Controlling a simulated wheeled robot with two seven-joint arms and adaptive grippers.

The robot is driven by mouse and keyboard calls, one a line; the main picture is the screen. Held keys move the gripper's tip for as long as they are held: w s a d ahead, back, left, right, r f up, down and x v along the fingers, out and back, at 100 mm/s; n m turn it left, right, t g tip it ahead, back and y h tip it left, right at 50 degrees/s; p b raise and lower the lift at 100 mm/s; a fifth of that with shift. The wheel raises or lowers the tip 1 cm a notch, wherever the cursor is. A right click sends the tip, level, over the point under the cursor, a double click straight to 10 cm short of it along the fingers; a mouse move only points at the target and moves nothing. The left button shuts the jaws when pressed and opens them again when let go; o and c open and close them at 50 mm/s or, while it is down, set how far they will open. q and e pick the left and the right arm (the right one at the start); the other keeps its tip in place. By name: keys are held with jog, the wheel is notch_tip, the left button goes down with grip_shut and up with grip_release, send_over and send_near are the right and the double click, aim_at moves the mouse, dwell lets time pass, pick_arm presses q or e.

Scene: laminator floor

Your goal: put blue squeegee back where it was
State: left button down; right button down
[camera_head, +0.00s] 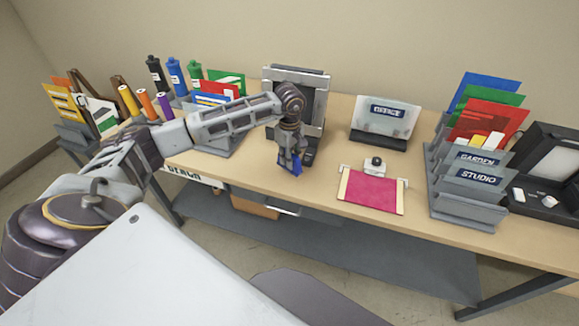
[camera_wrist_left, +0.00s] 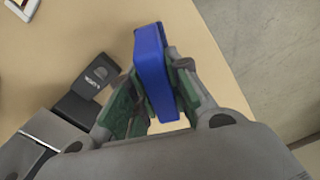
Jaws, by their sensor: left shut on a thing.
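The blue squeegee (camera_head: 296,169) is held in my left gripper (camera_head: 290,163), above the table near its front edge. In the left wrist view the squeegee (camera_wrist_left: 152,72) is a flat blue block upright between the green-padded fingers of the left gripper (camera_wrist_left: 152,95), which is shut on it. The gripper hides part of it in the head view. My right gripper does not show in either view.
Behind the gripper stands a grey laminator-like machine (camera_head: 311,88). To the right are a pink sheet (camera_head: 371,192) on a small stand, an OFFICE sign holder (camera_head: 386,118) and a rack (camera_head: 462,212) with GARDEN and STUDIO signs. Coloured bottles and folders stand at the left.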

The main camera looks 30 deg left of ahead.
pick_arm(q)
jog(key=shift+f, duration=0.5)
jog(key=shift+f+p, duration=0.3)
jog(key=shift+f, duration=1.4)
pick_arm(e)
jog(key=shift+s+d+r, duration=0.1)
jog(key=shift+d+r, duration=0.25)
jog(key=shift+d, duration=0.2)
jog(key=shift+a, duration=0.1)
pick_arm(q)
jog(key=shift+f, duration=0.2)
jog(key=c, duration=1.3)
grip_release()
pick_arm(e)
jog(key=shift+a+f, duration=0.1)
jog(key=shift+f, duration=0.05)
